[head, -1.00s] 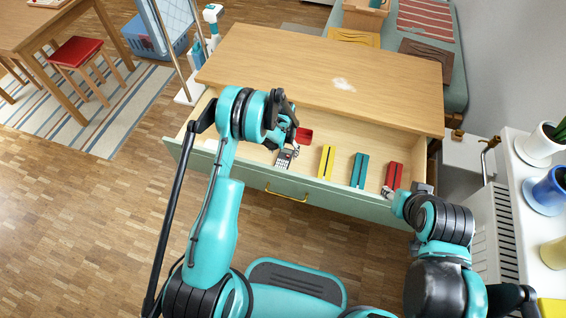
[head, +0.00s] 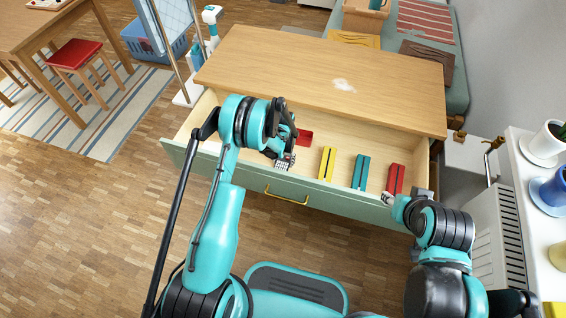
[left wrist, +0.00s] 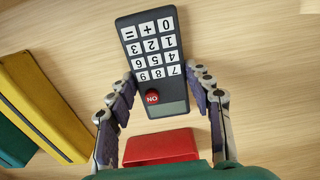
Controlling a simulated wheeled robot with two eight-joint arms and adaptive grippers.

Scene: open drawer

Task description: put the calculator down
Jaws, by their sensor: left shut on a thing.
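The dark calculator (head: 283,164) with white keys is at the left part of the open drawer (head: 340,198), near its front panel. My left gripper (head: 284,155) is shut on it. In the left wrist view the calculator (left wrist: 152,62) lies between the two fingers of the gripper (left wrist: 162,108), its display toward my palm. Pale wood shows beneath it; I cannot tell whether it touches the drawer floor. My right gripper (head: 388,198) is at the drawer's right front edge, small in the head view, and its jaws are unclear.
A red box (head: 304,136) lies just behind the calculator. Yellow (head: 327,162), teal (head: 361,171) and red (head: 395,179) long blocks stand to the right in the drawer. The wooden top (head: 320,75) overhangs behind. Drawer floor at the far left is bare.

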